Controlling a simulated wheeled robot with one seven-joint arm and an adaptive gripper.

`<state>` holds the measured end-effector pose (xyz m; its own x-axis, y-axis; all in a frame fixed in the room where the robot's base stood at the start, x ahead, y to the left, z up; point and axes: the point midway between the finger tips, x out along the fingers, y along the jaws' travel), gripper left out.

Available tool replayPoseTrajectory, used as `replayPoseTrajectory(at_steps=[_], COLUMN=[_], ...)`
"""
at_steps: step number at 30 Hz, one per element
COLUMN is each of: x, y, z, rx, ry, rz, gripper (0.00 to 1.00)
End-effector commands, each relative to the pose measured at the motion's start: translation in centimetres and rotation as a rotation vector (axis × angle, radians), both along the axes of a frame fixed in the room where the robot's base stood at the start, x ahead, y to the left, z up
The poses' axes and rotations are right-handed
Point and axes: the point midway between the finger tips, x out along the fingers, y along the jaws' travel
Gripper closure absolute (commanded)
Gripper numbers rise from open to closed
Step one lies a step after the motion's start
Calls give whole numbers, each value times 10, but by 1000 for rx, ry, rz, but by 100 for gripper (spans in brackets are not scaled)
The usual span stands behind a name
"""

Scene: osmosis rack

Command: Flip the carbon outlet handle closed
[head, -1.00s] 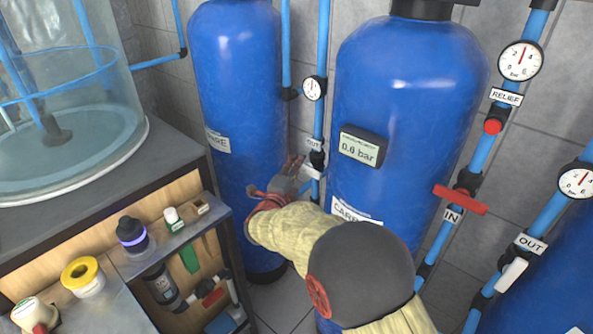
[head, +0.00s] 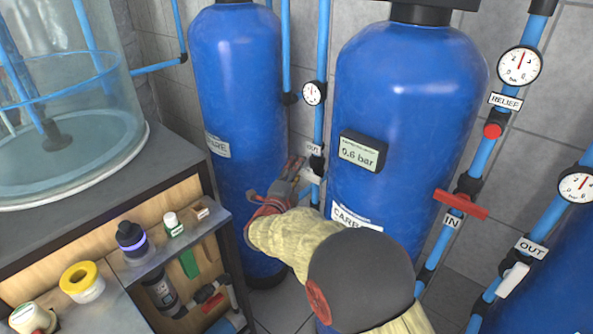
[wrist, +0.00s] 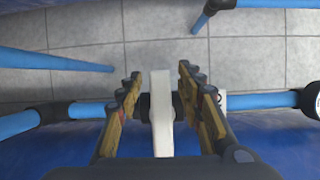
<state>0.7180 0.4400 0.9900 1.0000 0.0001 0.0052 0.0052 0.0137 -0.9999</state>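The carbon outlet handle (head: 310,175) is a small white lever on the blue pipe just left of the large blue carbon tank (head: 408,100), below an OUT label (head: 313,149). In the wrist view the white handle (wrist: 161,110) lies across the blue pipe, between my two fingers. My gripper (head: 294,168) is at the handle; the wrist view shows my gripper (wrist: 160,95) open, one finger on each side of it, with narrow gaps. In the head view the handle is partly hidden by my gripper.
A red handle (head: 461,204) marked IN sits right of the carbon tank. Another white handle (head: 513,279) is at the lower right. A second blue tank (head: 240,110) stands close left of my gripper. A bench (head: 100,215) with bottles is at the left.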

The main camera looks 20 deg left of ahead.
Motion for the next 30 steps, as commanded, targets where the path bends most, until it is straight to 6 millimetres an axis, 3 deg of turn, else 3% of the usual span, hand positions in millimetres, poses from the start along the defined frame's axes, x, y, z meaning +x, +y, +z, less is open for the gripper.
replayPoseTrajectory(at_steps=[8, 21, 30], x=[-12, -95, -119], y=[1, 1, 0], z=[0, -1, -1], rx=[-1, 0, 1], ry=[0, 1, 0], rz=[1, 2, 0], gripper=[63, 63, 63])
